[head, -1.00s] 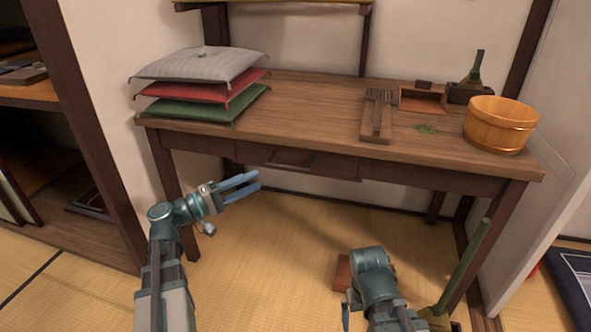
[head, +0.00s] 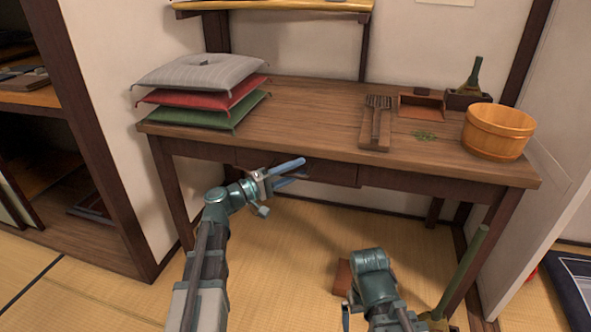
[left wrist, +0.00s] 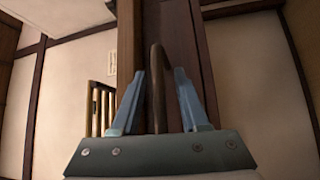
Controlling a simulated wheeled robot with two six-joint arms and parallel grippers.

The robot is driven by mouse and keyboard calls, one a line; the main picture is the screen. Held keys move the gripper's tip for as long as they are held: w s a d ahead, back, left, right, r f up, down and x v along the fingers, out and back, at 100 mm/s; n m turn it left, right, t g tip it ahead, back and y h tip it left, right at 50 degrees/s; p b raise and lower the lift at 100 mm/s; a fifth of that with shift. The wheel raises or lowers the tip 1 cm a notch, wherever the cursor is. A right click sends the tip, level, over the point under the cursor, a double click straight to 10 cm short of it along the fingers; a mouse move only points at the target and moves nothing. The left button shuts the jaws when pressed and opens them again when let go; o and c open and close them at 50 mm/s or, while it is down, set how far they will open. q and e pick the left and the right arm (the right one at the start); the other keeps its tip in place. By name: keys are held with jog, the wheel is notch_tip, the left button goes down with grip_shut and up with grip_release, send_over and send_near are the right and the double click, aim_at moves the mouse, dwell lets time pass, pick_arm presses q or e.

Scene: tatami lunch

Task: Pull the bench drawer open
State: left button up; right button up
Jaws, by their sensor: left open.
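The wooden bench (head: 300,115) stands ahead, with a dark drawer (head: 335,173) under its top near the middle. The drawer looks closed. My left gripper (head: 300,169) is open, with its two blue fingers at the drawer front, one above the other. In the left wrist view my left gripper (left wrist: 158,92) has the drawer's dark bar handle (left wrist: 158,75) between its spread fingers. In the head view the fingers hide the handle. My right gripper (head: 346,314) is low at the front, mostly hidden by its own arm.
Stacked cushions (head: 200,72) sit at the bench's left end. A green-handled broom (head: 466,270) stands by the right leg.

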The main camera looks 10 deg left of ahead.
pick_arm(q)
grip_shut()
dwell(0.3)
dwell(1.2)
